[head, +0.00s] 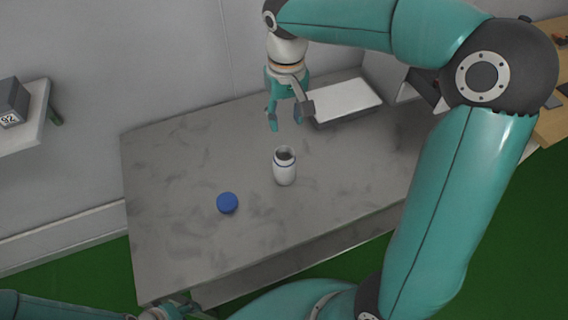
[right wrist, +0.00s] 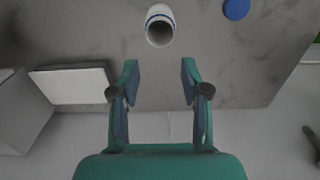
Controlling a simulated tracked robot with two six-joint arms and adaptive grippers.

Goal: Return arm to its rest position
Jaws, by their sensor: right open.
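My right gripper (head: 287,122) hangs fingers down above the grey table, behind the white bottle in the head view. It is open and empty; the right wrist view shows its two fingers (right wrist: 159,82) apart with bare table between them. The white bottle (head: 285,170) stands upright and uncapped on the table, apart from the fingers; it also shows in the right wrist view (right wrist: 160,28). A blue cap (head: 227,203) lies on the table left of the bottle. Part of my left arm shows at the bottom left of the head view; its fingertips cannot be made out.
The grey table (head: 170,160) has free room left of the bottle. A flat whitish tray or box (head: 345,101) lies at its back, close to the right gripper. A white shelf (head: 30,125) with a dark numbered box (head: 12,102) is at far left. A wall stands behind.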

